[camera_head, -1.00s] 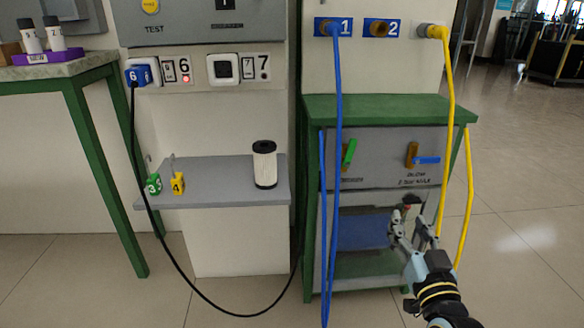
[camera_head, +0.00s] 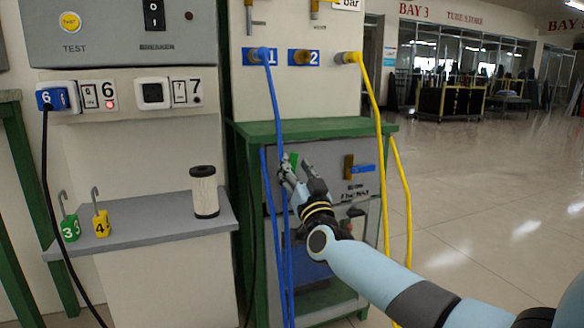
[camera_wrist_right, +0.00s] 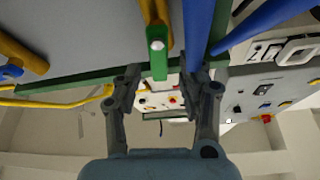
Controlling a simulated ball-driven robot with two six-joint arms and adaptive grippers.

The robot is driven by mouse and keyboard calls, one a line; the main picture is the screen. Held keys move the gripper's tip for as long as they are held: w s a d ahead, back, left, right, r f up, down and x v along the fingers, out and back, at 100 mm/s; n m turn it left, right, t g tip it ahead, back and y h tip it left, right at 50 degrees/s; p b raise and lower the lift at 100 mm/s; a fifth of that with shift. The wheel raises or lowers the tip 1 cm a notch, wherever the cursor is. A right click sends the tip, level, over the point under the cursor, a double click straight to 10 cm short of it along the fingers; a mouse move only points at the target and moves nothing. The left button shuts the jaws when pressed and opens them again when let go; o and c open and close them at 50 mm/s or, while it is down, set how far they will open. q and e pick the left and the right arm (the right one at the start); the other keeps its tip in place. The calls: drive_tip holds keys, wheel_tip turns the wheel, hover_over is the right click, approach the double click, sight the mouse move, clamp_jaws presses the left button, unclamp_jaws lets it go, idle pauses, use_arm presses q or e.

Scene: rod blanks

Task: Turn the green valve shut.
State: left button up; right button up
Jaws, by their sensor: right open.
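The green valve handle (camera_head: 294,159) is on the grey panel under the green bench top, partly hidden by my gripper. In the right wrist view the green handle (camera_wrist_right: 158,62) hangs from a brass-coloured stem (camera_wrist_right: 155,14), its end in the gap between the fingers. My right gripper (camera_head: 288,168) is open at the handle. In the right wrist view the right gripper (camera_wrist_right: 167,82) has its fingers apart on either side of the handle, not closed on it. I cannot tell whether either finger touches it. My left gripper is out of view.
Blue hoses (camera_head: 273,110) hang close by the gripper's left side in the head view. A valve with a blue handle (camera_head: 364,168) sits to the right. A yellow hose (camera_head: 376,120) hangs beyond it. The green bench top (camera_head: 335,131) juts out above.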

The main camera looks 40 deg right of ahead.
drive_tip(key=shift+x, duration=1.3)
clamp_jaws()
